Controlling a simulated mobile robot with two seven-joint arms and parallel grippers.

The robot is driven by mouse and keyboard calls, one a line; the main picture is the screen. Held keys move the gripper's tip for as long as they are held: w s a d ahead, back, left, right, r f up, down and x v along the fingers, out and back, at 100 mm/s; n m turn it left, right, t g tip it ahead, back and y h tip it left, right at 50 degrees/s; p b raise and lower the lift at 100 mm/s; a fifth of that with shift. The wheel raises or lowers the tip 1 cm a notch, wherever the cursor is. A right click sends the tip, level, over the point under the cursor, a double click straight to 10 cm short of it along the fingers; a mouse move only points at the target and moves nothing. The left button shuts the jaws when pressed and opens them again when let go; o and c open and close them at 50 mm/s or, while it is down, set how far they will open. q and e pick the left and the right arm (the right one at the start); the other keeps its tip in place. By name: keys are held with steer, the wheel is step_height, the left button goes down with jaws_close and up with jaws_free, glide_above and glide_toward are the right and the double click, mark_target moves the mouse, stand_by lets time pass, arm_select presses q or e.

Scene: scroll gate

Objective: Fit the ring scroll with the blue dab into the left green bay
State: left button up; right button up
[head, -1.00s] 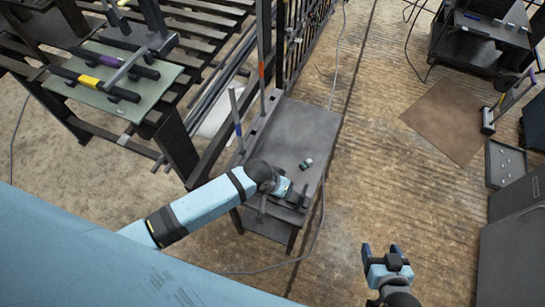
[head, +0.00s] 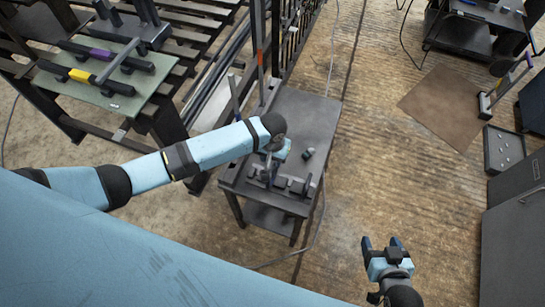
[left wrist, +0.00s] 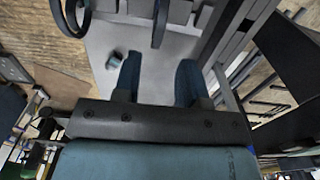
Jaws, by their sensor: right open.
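My left gripper (head: 281,155) is low over the small grey table, near the dark holders at its front; my wrist partly hides it. In the left wrist view its two blue fingers (left wrist: 157,82) are apart, with bare table between them. I cannot make out a blue dab on either. The dark gate (head: 292,40) stands behind the table; no green bay is distinct. My right gripper (head: 382,245) is open and empty over the floor.
A small dark cylinder (head: 307,153) lies on the grey table (head: 305,110). Upright rods stand along its left edge. A green board (head: 120,97) with yellow- and purple-marked bars is at left. A brown mat (head: 455,108) and a tray (head: 504,149) are at right.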

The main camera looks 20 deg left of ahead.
mark_target(273, 169)
arm_select(q)
step_height(273, 169, down, 4)
steer(key=b, duration=0.3)
steer(key=shift+r, duration=0.2)
steer(key=shift+f, duration=0.2)
step_height(273, 169, down, 2)
steer(key=shift+f+b, duration=0.1)
steer(key=shift+b, duration=0.25)
steer(key=shift+f, duration=0.8)
jaws_close()
steer(key=shift+r, duration=0.1)
